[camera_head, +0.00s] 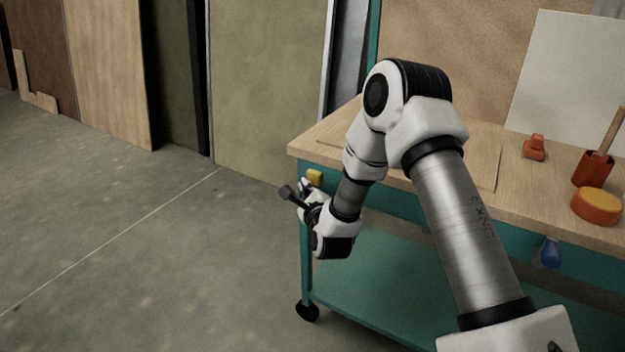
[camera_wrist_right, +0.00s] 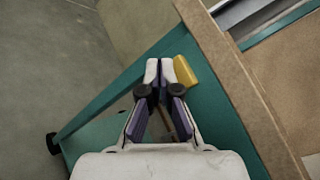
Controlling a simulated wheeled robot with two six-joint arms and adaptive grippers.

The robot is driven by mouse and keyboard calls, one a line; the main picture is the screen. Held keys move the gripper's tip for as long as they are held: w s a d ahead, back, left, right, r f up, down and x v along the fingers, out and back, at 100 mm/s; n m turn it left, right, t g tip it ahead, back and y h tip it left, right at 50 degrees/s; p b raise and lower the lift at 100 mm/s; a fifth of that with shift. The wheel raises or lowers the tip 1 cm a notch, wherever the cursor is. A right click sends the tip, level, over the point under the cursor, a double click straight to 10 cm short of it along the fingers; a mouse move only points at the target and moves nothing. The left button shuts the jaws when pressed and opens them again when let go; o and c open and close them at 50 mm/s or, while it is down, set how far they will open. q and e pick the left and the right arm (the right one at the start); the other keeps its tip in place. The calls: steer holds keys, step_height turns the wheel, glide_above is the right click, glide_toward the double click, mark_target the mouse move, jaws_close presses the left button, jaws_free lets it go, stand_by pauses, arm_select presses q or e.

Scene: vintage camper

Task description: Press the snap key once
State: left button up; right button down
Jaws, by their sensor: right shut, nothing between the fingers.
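A small yellow block (camera_head: 314,177), the only key-like part I see, is fixed to the teal front side of the workbench near its left corner. I cannot tell for certain that it is the snap key. It also shows in the right wrist view (camera_wrist_right: 185,71), just right of the fingertips. My right gripper (camera_head: 287,192) is shut and empty beside the bench corner. In the right wrist view its fingertips (camera_wrist_right: 160,68) are together, close to the yellow block; I cannot tell whether they touch it. My left gripper is out of view.
The workbench (camera_head: 482,127) has a wooden top and a teal lower shelf (camera_head: 385,280). An orange object (camera_head: 534,147), an orange cup (camera_head: 591,169) and a round orange-yellow piece (camera_head: 597,205) stand on it. A blue object (camera_head: 550,253) hangs at its front. Open floor (camera_head: 130,230) lies left.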

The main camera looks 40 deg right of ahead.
steer(key=shift+w+d, duration=0.15)
steer(key=shift+d, duration=0.25)
steer(key=shift+w+d, duration=0.2)
steer(key=shift+d, duration=0.25)
stand_by(1.0)
steer(key=shift+s+a+b, duration=0.35)
steer(key=shift+a+b, duration=0.35)
steer(key=shift+a, duration=0.15)
steer(key=a, duration=0.1)
steer(key=s+a+b, duration=0.1)
steer(key=a, duration=0.1)
steer(key=s+a+b, duration=0.1)
steer(key=shift+a, duration=0.35)
